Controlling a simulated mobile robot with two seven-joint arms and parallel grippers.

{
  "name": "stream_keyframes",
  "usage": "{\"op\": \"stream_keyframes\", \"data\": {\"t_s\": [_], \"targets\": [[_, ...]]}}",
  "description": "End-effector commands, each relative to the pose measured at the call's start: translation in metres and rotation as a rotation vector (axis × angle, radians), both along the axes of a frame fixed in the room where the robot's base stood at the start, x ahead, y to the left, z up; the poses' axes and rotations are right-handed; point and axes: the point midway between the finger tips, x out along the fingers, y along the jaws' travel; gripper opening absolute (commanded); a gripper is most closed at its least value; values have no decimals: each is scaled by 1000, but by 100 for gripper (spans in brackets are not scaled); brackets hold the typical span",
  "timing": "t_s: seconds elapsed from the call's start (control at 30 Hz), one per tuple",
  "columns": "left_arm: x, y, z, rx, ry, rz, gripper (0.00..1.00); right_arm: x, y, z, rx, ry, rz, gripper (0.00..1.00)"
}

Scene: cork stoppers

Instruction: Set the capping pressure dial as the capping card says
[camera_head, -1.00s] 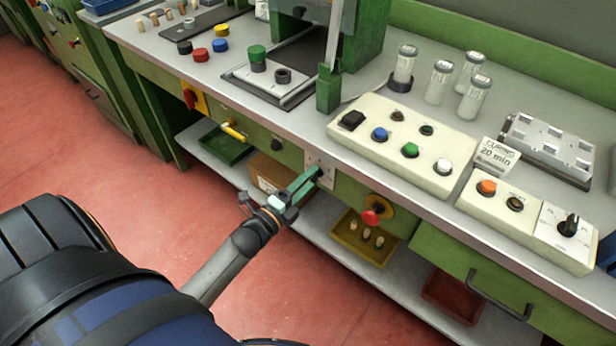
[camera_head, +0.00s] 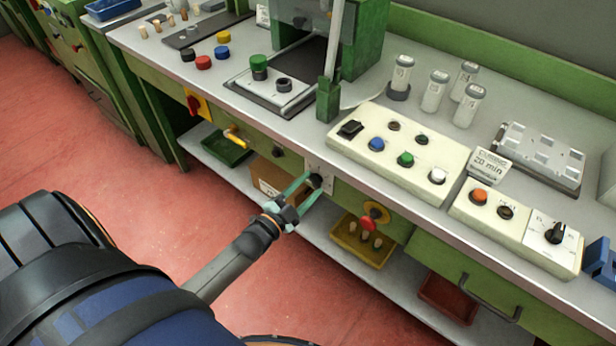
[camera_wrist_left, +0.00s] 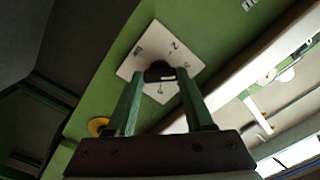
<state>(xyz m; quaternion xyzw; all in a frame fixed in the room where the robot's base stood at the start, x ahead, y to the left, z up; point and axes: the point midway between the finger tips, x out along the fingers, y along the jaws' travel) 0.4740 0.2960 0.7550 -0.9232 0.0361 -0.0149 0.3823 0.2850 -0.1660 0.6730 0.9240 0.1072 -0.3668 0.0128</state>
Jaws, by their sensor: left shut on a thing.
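A small black dial knob (camera_head: 316,181) sits on a white square plate (camera_head: 322,170) on the green front of the bench. In the left wrist view the knob (camera_wrist_left: 160,72) stands in the middle of the tilted plate (camera_wrist_left: 150,45), which has marks around it, one looking like a 2. My left gripper (camera_head: 309,186) reaches up to the plate. Its two green fingers (camera_wrist_left: 160,82) are shut on the knob, one on each side. The knob's pointer is hidden or too small to tell. My right gripper is not in view. I cannot make out a capping card.
Another black dial (camera_head: 556,233) is on the right box. A red knob (camera_head: 368,223) and a yellow handle (camera_head: 236,137) are near on the bench front. A shelf runs below.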

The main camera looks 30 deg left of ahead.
Motion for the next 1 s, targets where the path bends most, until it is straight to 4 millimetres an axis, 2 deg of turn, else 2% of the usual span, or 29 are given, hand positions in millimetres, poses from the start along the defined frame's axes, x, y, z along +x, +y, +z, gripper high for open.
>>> {"op": "stream_keyframes", "data": {"t_s": [0.3, 0.73, 0.77, 1.0], "targets": [[0, 0, 0, -81, 8, 0, 0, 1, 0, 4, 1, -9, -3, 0], [0, 0, 0, -87, 8, 0, 0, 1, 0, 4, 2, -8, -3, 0], [0, 0, 0, -87, 8, 0, 55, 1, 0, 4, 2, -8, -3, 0], [0, 0, 0, -87, 7, 1, 82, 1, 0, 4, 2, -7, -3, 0]]}}
